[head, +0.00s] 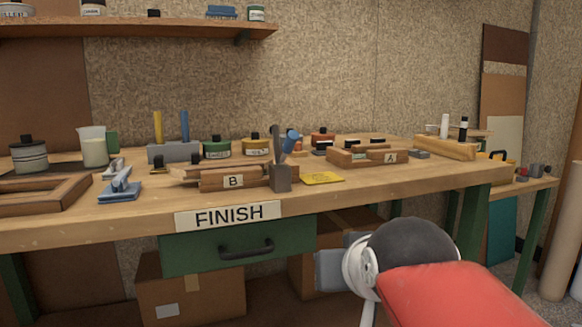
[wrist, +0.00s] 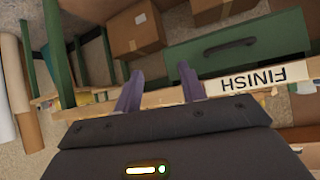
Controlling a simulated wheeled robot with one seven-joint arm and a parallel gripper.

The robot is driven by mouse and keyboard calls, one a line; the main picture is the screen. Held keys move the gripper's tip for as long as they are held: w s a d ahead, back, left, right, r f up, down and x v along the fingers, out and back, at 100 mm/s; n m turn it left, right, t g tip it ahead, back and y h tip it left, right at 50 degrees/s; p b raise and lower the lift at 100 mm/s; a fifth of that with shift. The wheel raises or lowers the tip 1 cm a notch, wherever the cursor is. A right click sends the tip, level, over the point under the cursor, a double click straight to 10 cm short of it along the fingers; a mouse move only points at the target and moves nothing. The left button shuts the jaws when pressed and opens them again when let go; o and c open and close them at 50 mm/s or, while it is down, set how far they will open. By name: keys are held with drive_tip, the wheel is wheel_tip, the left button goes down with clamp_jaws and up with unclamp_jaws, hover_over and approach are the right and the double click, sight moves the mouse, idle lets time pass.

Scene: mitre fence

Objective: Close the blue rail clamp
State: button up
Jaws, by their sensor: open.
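A blue clamp-like fitting (head: 120,188) with a pale metal upper part sits on the bench's left front. A grey upright block (head: 281,178) near the middle front edge carries a raised dark lever and a blue knob (head: 291,138). I cannot tell which of these is the rail clamp, or its exact state. My gripper (wrist: 158,82) is open and empty in the wrist view, its two fingers apart below the bench front. In the head view my arm is at the lower right, well below the bench top. No clamp shows in the wrist view.
The wooden bench (head: 420,183) has a FINISH label (head: 229,215) and a green drawer (head: 240,249) in front. Trays B (head: 232,182) and A (head: 368,158), a yellow pad (head: 322,177) and several jars stand on it. Cardboard boxes (head: 190,298) lie underneath. The front right top is clear.

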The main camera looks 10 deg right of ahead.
drive_tip(key=w+a+r+t+b, duration=0.35)
drive_tip(key=w+r, duration=0.25)
drive_tip(key=r, duration=0.2)
drive_tip(key=t+y+b, duration=0.2)
drive_tip(key=t+b, duration=0.1)
drive_tip(key=t, duration=0.1)
approach(294, 141)
drive_tip(key=w, duration=0.4)
drive_tip(key=shift+w+a, duration=0.2)
drive_tip(key=shift+a, duration=0.2)
drive_tip(key=w, duration=0.6)
drive_tip(key=shift+a+r+p, duration=0.1)
drive_tip(key=shift+a+p, duration=0.15)
drive_tip(key=shift+p, duration=0.15)
drive_tip(key=shift+w+a, duration=0.1)
drive_tip(key=shift+w, duration=0.5)
clamp_jaws()
